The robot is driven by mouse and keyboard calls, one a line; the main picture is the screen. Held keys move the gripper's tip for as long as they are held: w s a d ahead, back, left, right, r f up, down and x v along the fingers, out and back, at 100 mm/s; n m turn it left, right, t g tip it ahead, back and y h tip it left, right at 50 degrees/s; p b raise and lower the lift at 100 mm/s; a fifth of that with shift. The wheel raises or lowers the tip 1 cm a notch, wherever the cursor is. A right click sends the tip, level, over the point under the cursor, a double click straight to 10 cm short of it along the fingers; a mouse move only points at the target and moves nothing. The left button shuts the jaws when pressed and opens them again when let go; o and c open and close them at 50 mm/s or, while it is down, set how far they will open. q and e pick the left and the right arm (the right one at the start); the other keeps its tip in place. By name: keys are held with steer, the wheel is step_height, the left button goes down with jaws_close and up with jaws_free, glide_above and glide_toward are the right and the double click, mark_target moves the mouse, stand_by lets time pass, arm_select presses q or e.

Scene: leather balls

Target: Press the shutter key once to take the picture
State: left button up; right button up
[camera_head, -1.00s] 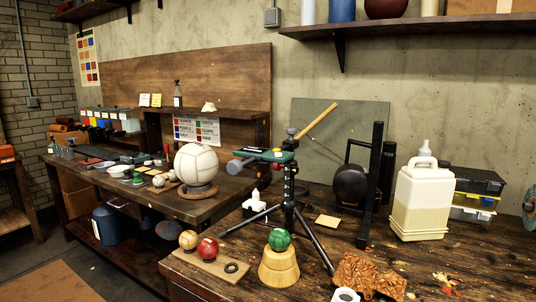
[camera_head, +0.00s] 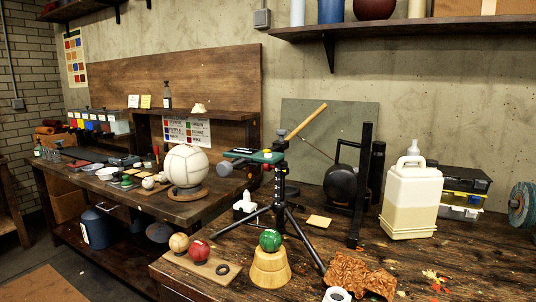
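A black tripod (camera_head: 280,185) stands on the near workbench. A small green device (camera_head: 262,156) is mounted at its top, with a dark grey knob-like part at its left end. A separate shutter key cannot be made out at this size. A green ball (camera_head: 270,240) sits on a wooden stand (camera_head: 270,268) in front of the tripod. A red ball (camera_head: 199,250) and a tan ball (camera_head: 179,243) sit on a wooden board (camera_head: 218,271) to its left. Neither of my grippers is in view.
A large white jug (camera_head: 411,203) and a black upright frame (camera_head: 362,190) stand right of the tripod. A carved brown block (camera_head: 358,275) lies at the front. A large white ball (camera_head: 186,165) rests on the left bench. A shelf (camera_head: 400,26) runs above.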

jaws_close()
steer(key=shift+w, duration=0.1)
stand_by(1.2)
